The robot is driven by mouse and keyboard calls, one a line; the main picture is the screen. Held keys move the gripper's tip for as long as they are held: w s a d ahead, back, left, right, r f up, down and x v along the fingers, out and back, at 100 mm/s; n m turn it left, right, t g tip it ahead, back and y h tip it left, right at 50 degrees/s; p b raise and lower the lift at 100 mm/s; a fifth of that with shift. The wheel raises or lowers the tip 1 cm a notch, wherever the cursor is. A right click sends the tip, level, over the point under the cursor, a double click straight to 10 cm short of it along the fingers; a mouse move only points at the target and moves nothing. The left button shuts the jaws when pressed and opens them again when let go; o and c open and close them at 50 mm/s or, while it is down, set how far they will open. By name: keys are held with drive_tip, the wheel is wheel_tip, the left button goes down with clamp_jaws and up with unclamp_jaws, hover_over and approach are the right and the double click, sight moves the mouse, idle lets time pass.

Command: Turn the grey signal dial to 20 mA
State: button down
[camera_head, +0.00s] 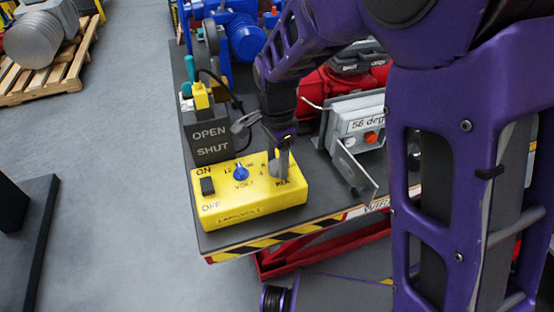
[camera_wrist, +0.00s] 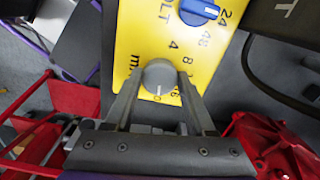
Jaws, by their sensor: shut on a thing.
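The yellow signal box (camera_head: 240,200) stands at the front edge of the bench. Its grey signal dial (camera_wrist: 159,74) shows in the wrist view, with a white pointer line toward the bottom of that picture. Scale marks 4 and 8 are readable; the marks near the pointer are partly hidden by my fingers, with part of a 0 visible close to the line. My gripper (camera_wrist: 158,88) is shut on the dial, one finger on each side. In the head view my gripper (camera_head: 281,165) comes down onto the box's right part and mostly hides the dial.
A blue VOLT knob (camera_head: 241,173) and a black ON/OFF switch (camera_head: 208,186) sit on the same box. An OPEN/SHUT block (camera_head: 210,142) stands behind it. To the right is a grey unit with a "56 deg" display (camera_head: 366,124) and an open flap (camera_head: 354,172).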

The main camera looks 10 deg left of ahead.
sight(277, 164)
drive_tip(key=shift+c, duration=1.2)
unclamp_jaws()
drive_tip(key=shift+r, duration=0.1)
wheel_tip(277, 164, up, 17)
drive_tip(key=p, duration=0.2)
drive_tip(key=shift+r, duration=0.15)
